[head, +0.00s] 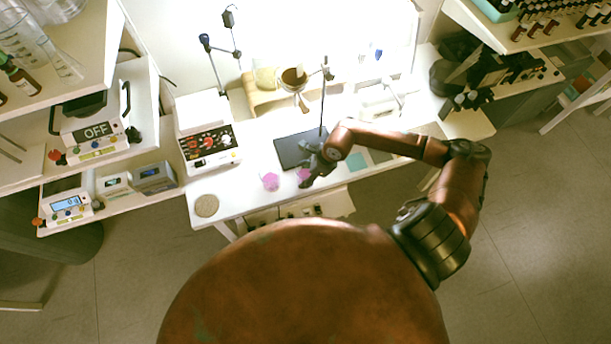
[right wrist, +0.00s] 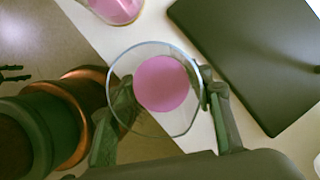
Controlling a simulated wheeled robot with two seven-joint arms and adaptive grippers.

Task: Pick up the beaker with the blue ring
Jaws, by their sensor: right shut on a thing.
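My right gripper (head: 309,180) reaches over the front of the white table. In the right wrist view its two fingers are shut on a clear glass beaker (right wrist: 162,84) with pink contents, one finger on each side. The beaker's rim looks pale blue; a separate ring is hard to make out. In the head view this beaker (head: 303,175) is partly hidden by the gripper. A second beaker with pink contents (head: 270,181) stands to its left, and it also shows at the top of the right wrist view (right wrist: 118,9).
A dark flat plate (head: 294,150) with an upright stand rod lies just behind the held beaker. A round cork-coloured pad (head: 207,205) lies at the table's front left. A white device with a dark dial panel (head: 208,143) stands at the left. The table's front edge is close.

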